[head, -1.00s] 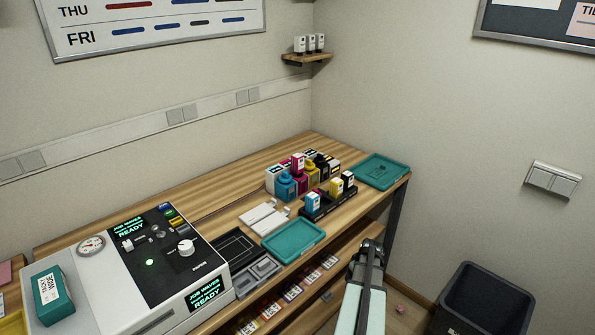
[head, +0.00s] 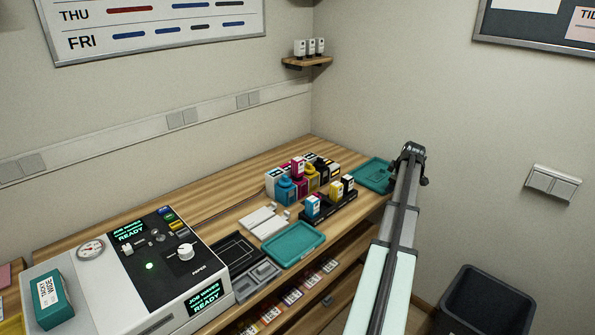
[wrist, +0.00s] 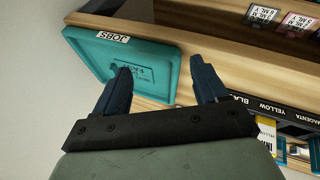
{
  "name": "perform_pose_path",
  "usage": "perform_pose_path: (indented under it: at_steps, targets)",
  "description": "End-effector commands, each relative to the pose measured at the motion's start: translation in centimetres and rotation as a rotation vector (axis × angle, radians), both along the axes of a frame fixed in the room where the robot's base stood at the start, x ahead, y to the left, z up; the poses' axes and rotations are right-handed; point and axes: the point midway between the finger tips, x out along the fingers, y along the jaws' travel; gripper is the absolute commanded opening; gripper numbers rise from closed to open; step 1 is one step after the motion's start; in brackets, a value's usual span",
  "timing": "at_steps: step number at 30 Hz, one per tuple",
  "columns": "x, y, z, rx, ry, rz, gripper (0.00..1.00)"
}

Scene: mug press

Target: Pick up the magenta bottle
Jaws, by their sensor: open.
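The magenta bottle (head: 298,167), with a white label on its side, stands up among the ink tanks at the back in the head view. It appears to be on or just behind the magenta tank; its base is hidden. It is not seen in the wrist view. My gripper (wrist: 162,68) is open and empty above the teal tray (wrist: 85,62) marked JOBS. In the head view my gripper (head: 414,165) is by the table's right end, well to the right of the bottle and apart from it.
A black rack (head: 328,212) holds cyan (head: 312,206), yellow (head: 336,190) and black (head: 348,184) bottles in front of the tanks. A cyan tank (head: 284,190) stands left of the magenta bottle. Another teal tray (head: 293,246) lies nearer. A bin (head: 487,300) is on the floor.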

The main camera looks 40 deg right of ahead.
Motion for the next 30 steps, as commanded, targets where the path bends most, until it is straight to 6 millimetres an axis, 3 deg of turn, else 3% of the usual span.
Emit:
perform_pose_path:
  at_steps: [3,8,14,21,27,30]
  targets:
    - [3.6,0.5,3.0,-0.016,0.055,0.132,0.72]
    - [8.5,3.4,5.2,-0.017,0.15,0.33,0.72]
    - [15.9,8.8,9.0,-0.013,0.288,0.637,0.72]
    - [23.6,16.8,14.2,0.0,0.446,1.016,0.72]
    - [27.2,21.9,17.6,0.015,0.53,1.235,0.72]
    - [28.0,23.3,18.4,0.02,0.552,1.292,0.72]
